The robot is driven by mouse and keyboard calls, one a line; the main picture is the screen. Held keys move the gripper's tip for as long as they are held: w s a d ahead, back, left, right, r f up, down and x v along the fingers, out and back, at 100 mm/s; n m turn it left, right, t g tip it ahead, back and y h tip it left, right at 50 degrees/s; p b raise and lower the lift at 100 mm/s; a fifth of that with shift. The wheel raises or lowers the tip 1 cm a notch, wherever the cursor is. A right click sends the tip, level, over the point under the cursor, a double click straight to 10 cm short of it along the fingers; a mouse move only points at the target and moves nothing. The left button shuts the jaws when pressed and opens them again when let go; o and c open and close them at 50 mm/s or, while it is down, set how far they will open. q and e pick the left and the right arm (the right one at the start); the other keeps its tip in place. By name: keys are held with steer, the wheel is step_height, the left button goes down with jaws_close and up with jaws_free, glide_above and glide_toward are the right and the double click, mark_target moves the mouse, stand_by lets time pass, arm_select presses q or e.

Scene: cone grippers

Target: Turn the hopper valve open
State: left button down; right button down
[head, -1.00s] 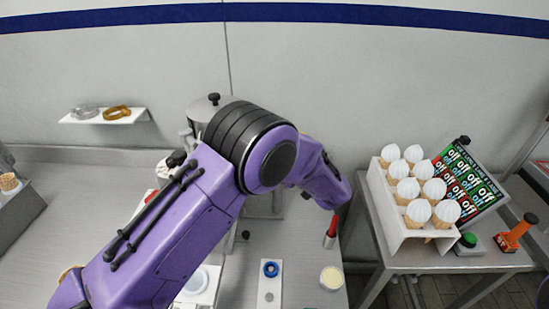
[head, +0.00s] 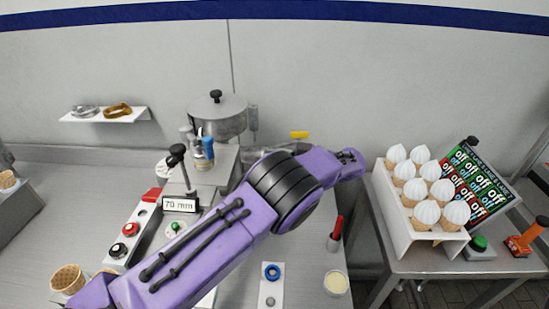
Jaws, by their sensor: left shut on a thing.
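The hopper (head: 222,118) is a grey metal drum with a black knob on its lid, standing on a metal machine (head: 213,170) left of centre. A small yellow handle (head: 299,135), seemingly the valve's, shows just above my purple left arm, right of the hopper. My left arm crosses the view from the lower left, its wrist bent at the right. My left gripper (head: 285,147) is mostly hidden behind the arm, close by the yellow handle. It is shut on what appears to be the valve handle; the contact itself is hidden. My right gripper is not in view.
A white rack of topped cones (head: 408,222) and an "off" board (head: 470,185) stand on the right table. A button panel (head: 130,230) is at the left. A red-handled tool (head: 336,232) and a cream-filled cup (head: 336,283) stand near my arm.

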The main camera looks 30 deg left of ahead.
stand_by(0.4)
arm_select(q)
steer(key=c, duration=1.2)
jaws_free()
steer(key=shift+a, duration=0.1)
